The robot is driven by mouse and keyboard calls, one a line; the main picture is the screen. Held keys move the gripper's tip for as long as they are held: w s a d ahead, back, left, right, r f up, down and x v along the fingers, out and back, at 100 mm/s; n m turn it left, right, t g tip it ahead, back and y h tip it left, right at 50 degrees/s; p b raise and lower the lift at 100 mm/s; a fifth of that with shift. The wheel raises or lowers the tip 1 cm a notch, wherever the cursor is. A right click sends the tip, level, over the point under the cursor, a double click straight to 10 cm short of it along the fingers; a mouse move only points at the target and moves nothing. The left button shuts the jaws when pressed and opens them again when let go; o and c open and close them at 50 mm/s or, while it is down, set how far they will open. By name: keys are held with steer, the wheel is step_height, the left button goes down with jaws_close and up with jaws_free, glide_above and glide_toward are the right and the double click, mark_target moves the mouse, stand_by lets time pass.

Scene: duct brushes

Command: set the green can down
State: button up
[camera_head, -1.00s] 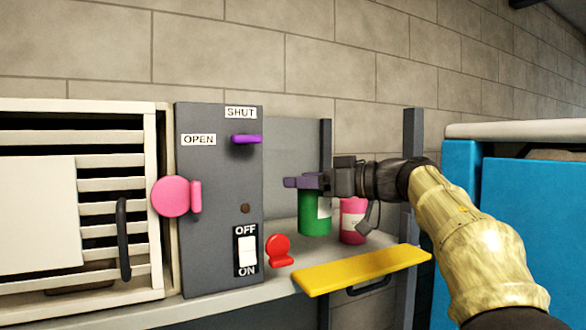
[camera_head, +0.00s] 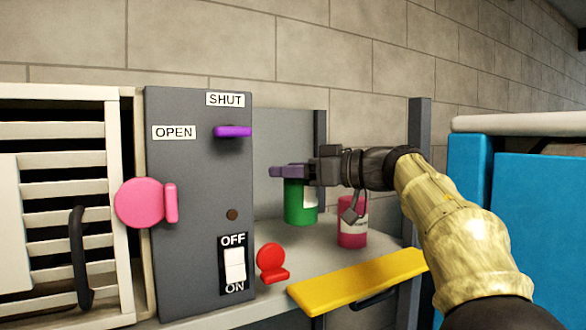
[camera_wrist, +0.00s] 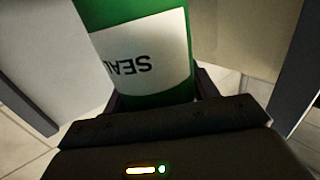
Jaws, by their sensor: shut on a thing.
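The green can (camera_head: 296,206) is held in my gripper (camera_head: 290,172) in the head view, over the grey shelf (camera_head: 330,262). The fingers are shut on its upper part, and the can looks upright. I cannot tell for sure whether its base touches the shelf. In the wrist view the green can (camera_wrist: 140,45) fills the space between the fingers, with a white label reading "SEA…" upside down. The lower end of the can is out of the wrist view.
A pink can (camera_head: 352,222) stands right of the green can. A red knob piece (camera_head: 271,262) and a yellow bar (camera_head: 360,280) are at the front. A grey panel (camera_head: 195,220) with a switch (camera_head: 234,264) and purple lever (camera_head: 233,132) stands left. A blue cabinet (camera_head: 540,220) is right.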

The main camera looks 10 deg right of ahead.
mark_target(293, 202)
steer(key=shift+s+f, duration=0.1)
steer(key=shift+f, duration=3.15)
